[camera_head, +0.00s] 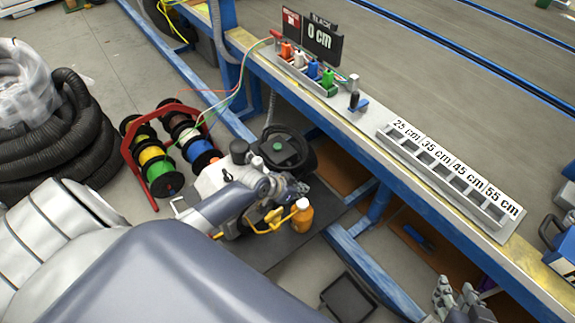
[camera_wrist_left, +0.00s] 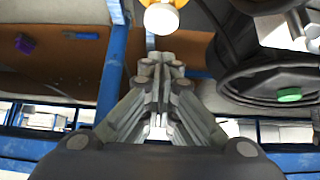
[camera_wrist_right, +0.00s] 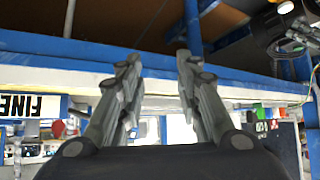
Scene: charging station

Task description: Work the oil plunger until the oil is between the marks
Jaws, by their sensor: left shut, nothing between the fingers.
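An orange bottle with a white cap (camera_head: 302,216) stands on a dark mat beside a white and black machine (camera_head: 212,177). The white cap (camera_wrist_left: 161,18) also shows at the top of the left wrist view. My left gripper (camera_head: 296,187) is close to the bottle, at the machine's right side. In the left wrist view its fingertips (camera_wrist_left: 162,62) are together with nothing held, apart from the cap. I cannot make out the oil level, its marks, or clearly which part is the plunger. My right gripper (camera_head: 458,290) is open and empty near the bench's lower edge; its fingertips (camera_wrist_right: 160,58) are apart.
A black round part with a green centre (camera_head: 278,147) is behind the machine. A red rack of wire spools (camera_head: 160,180) stands left. The long blue-framed bench (camera_head: 350,130) runs along the right, carrying a grey compartment tray (camera_head: 487,218). A small black tray (camera_head: 347,298) lies on the floor.

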